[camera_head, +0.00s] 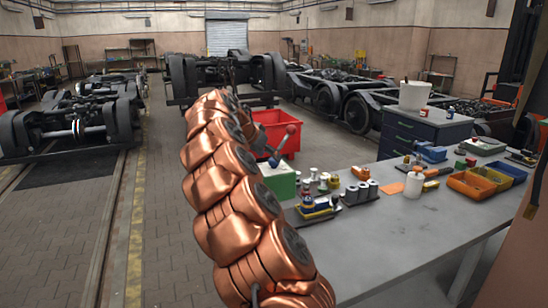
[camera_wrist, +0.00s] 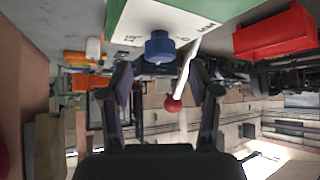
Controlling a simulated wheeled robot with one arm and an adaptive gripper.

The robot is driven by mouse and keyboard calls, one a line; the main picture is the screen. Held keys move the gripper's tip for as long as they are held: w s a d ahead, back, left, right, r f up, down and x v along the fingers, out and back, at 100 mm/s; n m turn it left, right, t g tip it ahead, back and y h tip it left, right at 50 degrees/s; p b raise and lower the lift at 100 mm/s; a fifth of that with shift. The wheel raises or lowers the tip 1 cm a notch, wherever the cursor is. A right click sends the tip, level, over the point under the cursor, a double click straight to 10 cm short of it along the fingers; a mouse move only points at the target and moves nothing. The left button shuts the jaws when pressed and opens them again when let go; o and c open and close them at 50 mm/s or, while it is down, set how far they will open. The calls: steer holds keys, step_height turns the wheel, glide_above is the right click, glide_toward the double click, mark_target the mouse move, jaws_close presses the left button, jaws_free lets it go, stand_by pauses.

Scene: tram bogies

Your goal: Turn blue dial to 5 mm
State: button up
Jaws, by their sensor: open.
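The blue dial (camera_wrist: 159,47) sticks out from the pale face of a green-edged box (camera_wrist: 125,20) in the wrist view. Marks surround the dial, too small to read, so its setting cannot be told. A pale lever with a red ball (camera_wrist: 174,104) slants from beside the dial down between my fingers, nearer the right one. My gripper (camera_wrist: 162,80) is open and empty, its fingertips spread to either side below the dial and apart from it. In the head view, the green box (camera_head: 280,182) stands at the bench's left end, partly behind my copper arm; my gripper is mostly hidden there.
The grey bench (camera_head: 400,225) carries small parts, a white bottle (camera_head: 414,184) and yellow and orange trays (camera_head: 472,185). A red bin (camera_head: 285,140) stands on the floor behind the green box. Bogies (camera_head: 75,125) stand at the left and back.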

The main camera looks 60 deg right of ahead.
mark_target(274, 163)
steer(key=shift+p+x, duration=0.55)
steer(key=shift+x, duration=1.65)
steer(key=c, duration=1.2)
steer(key=shift+o, duration=0.2)
steer(key=shift+n+t+b, duration=0.4)
steer(key=shift+b, duration=0.6)
steer(key=shift+n+t+b, duration=0.6)
steer(key=shift+n+b, duration=0.3)
steer(key=shift+b, duration=0.35)
steer(key=shift+r+n+t+y+b, duration=0.15)
steer(key=shift+n+t+y+b, duration=0.25)
steer(key=shift+n+t+b, duration=0.6)
steer(key=shift+n, duration=0.5)
